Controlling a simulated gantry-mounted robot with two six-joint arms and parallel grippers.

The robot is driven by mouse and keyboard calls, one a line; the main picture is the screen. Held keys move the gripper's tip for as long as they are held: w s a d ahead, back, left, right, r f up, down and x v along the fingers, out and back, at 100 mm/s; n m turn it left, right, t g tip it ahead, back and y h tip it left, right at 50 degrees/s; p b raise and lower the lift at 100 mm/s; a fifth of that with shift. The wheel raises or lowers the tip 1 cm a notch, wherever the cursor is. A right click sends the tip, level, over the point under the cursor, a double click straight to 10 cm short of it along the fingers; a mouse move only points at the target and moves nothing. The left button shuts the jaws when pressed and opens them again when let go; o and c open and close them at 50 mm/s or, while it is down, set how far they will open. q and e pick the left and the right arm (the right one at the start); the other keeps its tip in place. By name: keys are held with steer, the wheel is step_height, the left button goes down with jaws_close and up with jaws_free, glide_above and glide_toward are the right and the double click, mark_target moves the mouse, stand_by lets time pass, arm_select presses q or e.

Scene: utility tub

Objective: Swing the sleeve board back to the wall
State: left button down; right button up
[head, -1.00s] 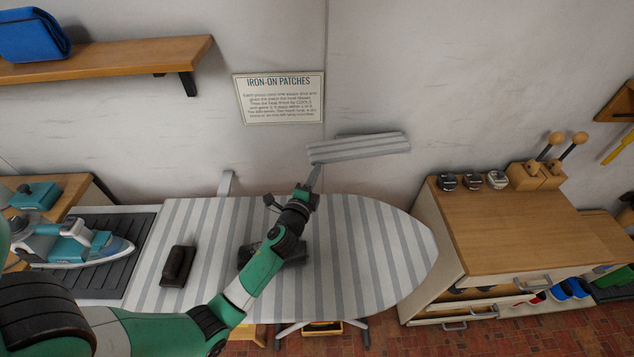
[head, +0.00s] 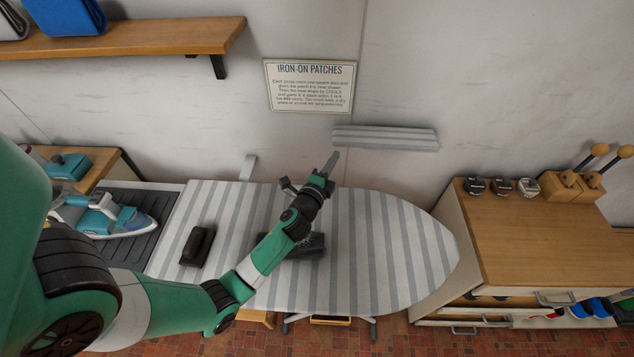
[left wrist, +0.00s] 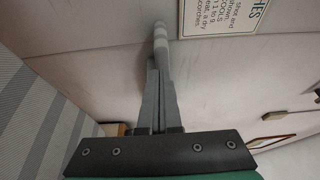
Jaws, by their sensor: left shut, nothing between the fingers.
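The sleeve board (head: 386,138) is a narrow grey-and-white striped board. In the head view it runs along the wall above the back edge of the ironing board (head: 400,250). My left gripper (head: 331,162) is shut and empty, its tips just below the sleeve board's left end. In the left wrist view, the closed fingers (left wrist: 158,80) point at the striped end of the sleeve board (left wrist: 160,42). I cannot tell whether they touch it. The sleeve board's mount is not clear. My right gripper is not in view.
A dark block (head: 197,246) lies on the ironing board, and another dark object (head: 305,247) is partly behind my arm. An iron (head: 115,218) rests at left. A sign (head: 310,86) hangs on the wall. A wooden cabinet (head: 530,235) stands at right.

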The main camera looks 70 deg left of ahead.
arm_select(q)
steer(key=s+d+p, duration=0.1)
steer(key=s+d, duration=0.4)
steer(key=s, duration=0.4)
steer(key=shift+s+p, duration=0.25)
steer(key=shift+p, duration=0.1)
